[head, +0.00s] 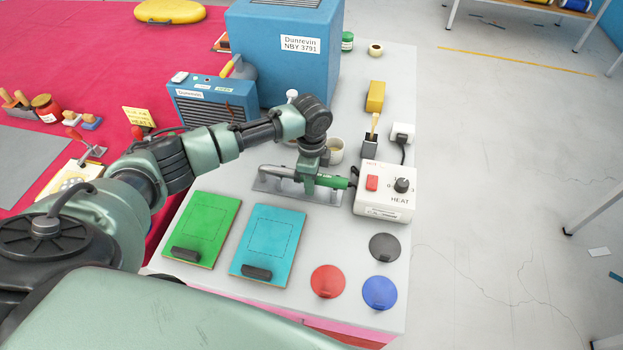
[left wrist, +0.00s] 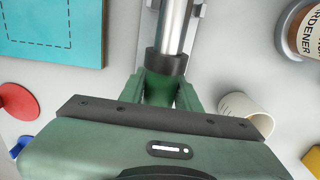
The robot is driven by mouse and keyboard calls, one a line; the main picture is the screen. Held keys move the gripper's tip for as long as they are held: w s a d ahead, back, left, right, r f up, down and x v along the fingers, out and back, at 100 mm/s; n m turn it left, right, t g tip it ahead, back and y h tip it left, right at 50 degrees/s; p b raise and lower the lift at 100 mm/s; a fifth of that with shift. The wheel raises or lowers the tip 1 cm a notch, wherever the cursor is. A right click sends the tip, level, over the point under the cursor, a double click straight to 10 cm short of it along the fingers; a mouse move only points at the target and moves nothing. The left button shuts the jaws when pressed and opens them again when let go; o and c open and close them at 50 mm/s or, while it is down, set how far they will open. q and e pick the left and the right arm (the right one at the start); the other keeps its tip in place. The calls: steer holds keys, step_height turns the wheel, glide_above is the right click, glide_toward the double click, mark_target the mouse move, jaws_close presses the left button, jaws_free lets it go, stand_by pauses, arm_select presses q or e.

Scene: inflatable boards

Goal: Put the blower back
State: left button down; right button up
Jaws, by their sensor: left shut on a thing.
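The blower (head: 334,181) has a green handle, a dark collar and a silver nozzle. It lies roughly level over its grey metal stand (head: 272,187), a flat plate with short uprights on the table. My left gripper (head: 307,179) is shut on the blower from above. In the left wrist view the fingers (left wrist: 160,92) close around the body just behind the dark collar, and the silver nozzle (left wrist: 178,25) points away over the stand (left wrist: 198,22). I cannot tell whether the blower rests on the uprights or hangs just above them. My right gripper is not in view.
A white heat control box (head: 384,193) stands right of the blower. A cup (head: 335,152) stands close behind the gripper. Green (head: 204,226) and blue boards (head: 268,243) and red (head: 327,281), blue (head: 380,292) and black discs (head: 384,247) lie in front.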

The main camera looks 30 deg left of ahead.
arm_select(q)
steer(key=shift+c, duration=2.2)
jaws_free()
steer(key=shift+r, duration=0.1)
steer(key=shift+r+p, duration=2.95)
steer(key=shift+p, duration=0.45)
steer(key=shift+a, duration=0.1)
